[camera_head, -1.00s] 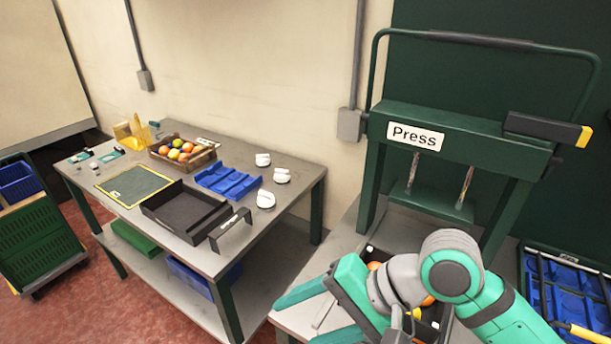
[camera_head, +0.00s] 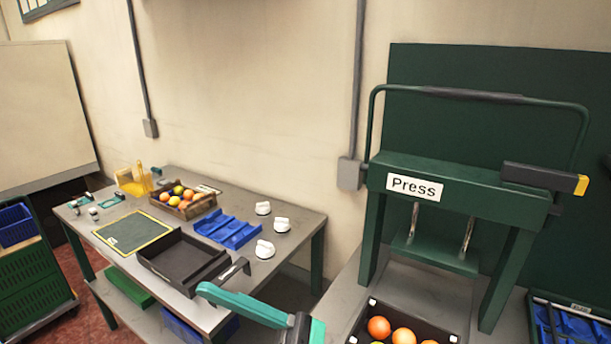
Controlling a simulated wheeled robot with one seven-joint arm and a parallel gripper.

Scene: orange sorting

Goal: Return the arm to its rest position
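Part of my arm's end shows at the bottom centre of the head view, with a teal gripper finger (camera_head: 242,304) reaching left in front of the left table's front right corner. The rest of my gripper is cut off by the bottom edge, so its opening and anything between its fingers are hidden. Several oranges (camera_head: 379,327) lie in a dark tray (camera_head: 365,312) with white corners, below the press, to the right of my gripper.
The green press (camera_head: 455,180) stands on the right table. The left table (camera_head: 304,220) holds a wooden crate (camera_head: 207,206) of fruit, a blue tray (camera_head: 226,229), a black tray (camera_head: 172,258), a green mat (camera_head: 132,232) and white items. A green cart (camera_head: 38,292) stands far left.

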